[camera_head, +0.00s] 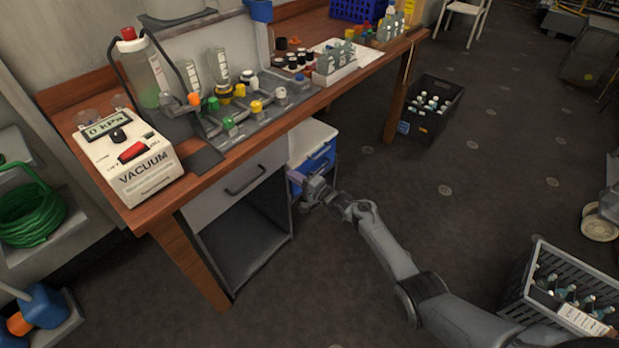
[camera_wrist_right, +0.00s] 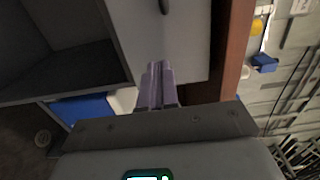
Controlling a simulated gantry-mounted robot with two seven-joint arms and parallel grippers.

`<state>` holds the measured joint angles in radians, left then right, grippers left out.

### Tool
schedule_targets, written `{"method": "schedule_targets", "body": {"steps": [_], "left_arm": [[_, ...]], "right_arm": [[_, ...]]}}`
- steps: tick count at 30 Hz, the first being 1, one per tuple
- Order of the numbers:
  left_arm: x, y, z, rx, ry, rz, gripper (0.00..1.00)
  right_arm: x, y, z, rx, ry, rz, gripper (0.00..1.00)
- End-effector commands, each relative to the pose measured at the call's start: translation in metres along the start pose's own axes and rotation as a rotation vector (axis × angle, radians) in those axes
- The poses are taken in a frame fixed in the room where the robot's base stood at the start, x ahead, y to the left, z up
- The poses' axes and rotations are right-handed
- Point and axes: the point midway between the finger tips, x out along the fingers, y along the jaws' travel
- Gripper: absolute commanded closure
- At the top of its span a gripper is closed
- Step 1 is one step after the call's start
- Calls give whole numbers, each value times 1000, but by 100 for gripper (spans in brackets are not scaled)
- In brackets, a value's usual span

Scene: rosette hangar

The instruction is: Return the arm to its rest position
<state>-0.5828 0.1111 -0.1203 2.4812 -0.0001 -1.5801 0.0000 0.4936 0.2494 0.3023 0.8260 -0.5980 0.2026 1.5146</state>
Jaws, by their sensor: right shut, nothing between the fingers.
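My right arm (camera_head: 385,245) reaches in from the lower right of the head view. Its gripper (camera_head: 305,195) is beside the workbench (camera_head: 290,110), below the bench top and in front of the blue and white box under it. In the right wrist view the two fingers (camera_wrist_right: 156,88) lie together, shut and empty. They point toward the grey drawer front (camera_wrist_right: 185,40), with the brown bench edge (camera_wrist_right: 236,50) to the right. My left gripper is in neither view.
A vacuum unit (camera_head: 128,160), bottles and colored valves stand on the bench. The blue and white box (camera_head: 312,142) is close to the gripper. A dark crate of bottles (camera_head: 430,105) and a grey crate (camera_head: 570,265) stand on the floor. Open floor (camera_head: 470,150) lies between them.

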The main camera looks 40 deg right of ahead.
Motion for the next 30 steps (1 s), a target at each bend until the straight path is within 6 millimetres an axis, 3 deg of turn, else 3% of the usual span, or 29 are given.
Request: {"method": "schedule_targets", "body": {"steps": [1, 6, 14, 20, 25, 30], "left_arm": [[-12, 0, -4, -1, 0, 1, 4], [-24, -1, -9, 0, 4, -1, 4], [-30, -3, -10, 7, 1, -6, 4], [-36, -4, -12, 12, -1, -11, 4], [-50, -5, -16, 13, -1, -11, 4], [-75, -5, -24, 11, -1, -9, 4]], "right_arm": [[-10, -5, 0, 0, 1, 1, 100], [-37, -3, 0, 0, 0, 2, 100], [-56, -1, 0, 0, 1, 0, 100], [-77, 23, 5, 12, 0, 46, 100], [-121, 71, 31, 31, -26, 147, 100], [-182, 87, 92, -25, -101, 246, 100]]}}
